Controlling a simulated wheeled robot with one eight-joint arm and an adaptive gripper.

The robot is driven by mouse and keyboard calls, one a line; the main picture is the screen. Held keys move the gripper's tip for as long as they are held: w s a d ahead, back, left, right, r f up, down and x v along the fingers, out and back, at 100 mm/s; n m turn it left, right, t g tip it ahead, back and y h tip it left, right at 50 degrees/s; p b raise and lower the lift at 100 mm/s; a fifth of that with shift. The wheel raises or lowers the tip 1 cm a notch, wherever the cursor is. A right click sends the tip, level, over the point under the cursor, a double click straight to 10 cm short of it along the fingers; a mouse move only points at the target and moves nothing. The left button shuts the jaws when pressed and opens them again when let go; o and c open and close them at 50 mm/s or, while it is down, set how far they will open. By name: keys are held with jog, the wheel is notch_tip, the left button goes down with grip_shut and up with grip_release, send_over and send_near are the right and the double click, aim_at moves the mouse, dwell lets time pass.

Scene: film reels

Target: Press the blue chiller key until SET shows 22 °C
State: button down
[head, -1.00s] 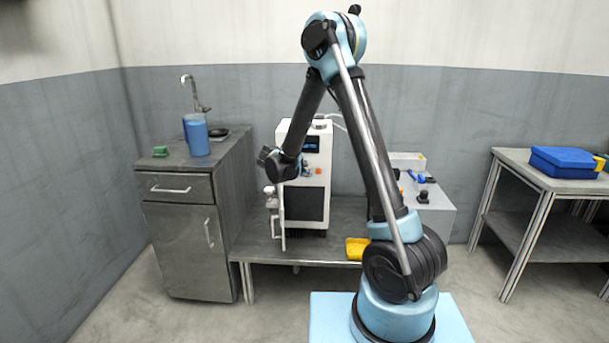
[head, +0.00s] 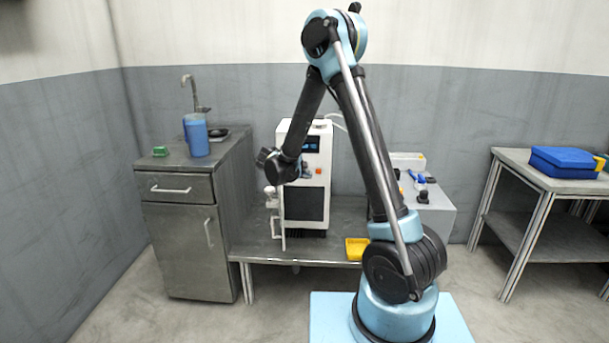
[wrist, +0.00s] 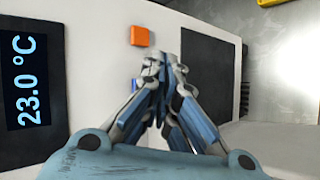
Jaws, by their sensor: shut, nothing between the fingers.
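The white chiller (head: 318,150) stands on a low metal table, with its dark display high on its front. In the wrist view the display (wrist: 32,80) reads 23.0 °C in blue digits, turned on its side. An orange key (wrist: 139,36) shows beside it on the chiller's white face (wrist: 90,60). My gripper (wrist: 158,62) is shut and empty, its fingertips over the white face near the orange key. Whether they touch the face I cannot tell. In the head view my wrist hides part of the chiller front.
A steel cabinet (head: 180,245) with a blue jug (head: 197,138) stands on the left. A yellow tray (head: 356,248) lies on the low table (head: 250,250). A side table with a blue case (head: 562,160) stands at the right. A dark grille (wrist: 205,75) lies beyond my fingers.

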jog(key=s, duration=0.5)
dwell(0.6)
dwell(1.5)
notch_tip(320, 180, up, 10)
jog(key=s+d+n+g+y, duration=0.1)
jog(key=d+n+g+y, duration=0.1)
jog(key=y, duration=0.9)
jog(key=shift+s+d+n+g, duration=0.25)
jog(key=shift+d+n+g, duration=0.15)
jog(key=shift+n+g, duration=0.5)
jog(key=shift+a+f, duration=0.1)
jog(key=shift+f, duration=0.1)
